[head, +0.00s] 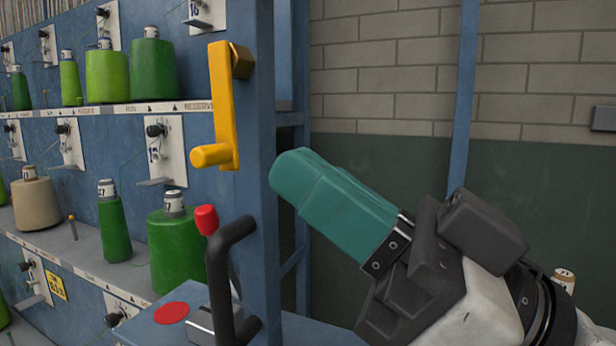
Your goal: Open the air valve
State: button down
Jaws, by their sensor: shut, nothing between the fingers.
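My gripper (289,166) has teal fingers and is shut and empty. It points up and left, in front of the wall to the right of the blue post. A yellow crank-like handle (223,115) is mounted on the post at upper left of my fingertips; its arm hangs down and a round grip sticks out left at its lower end. My gripper appears apart from both in the picture. No label shows which of the two is the air valve.
The blue post (254,200) stands between the handles and my arm. At left, shelves hold several green cones (177,250) and a beige cone (37,203). A red disc (171,313) lies on a blue surface by the lever. A brick wall (400,70) is behind.

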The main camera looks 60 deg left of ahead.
jog(key=b+v, duration=0.1)
jog(key=v, duration=0.7)
jog(key=shift+d+f, duration=0.15)
jog(key=shift+f, duration=0.15)
dwell(0.3)
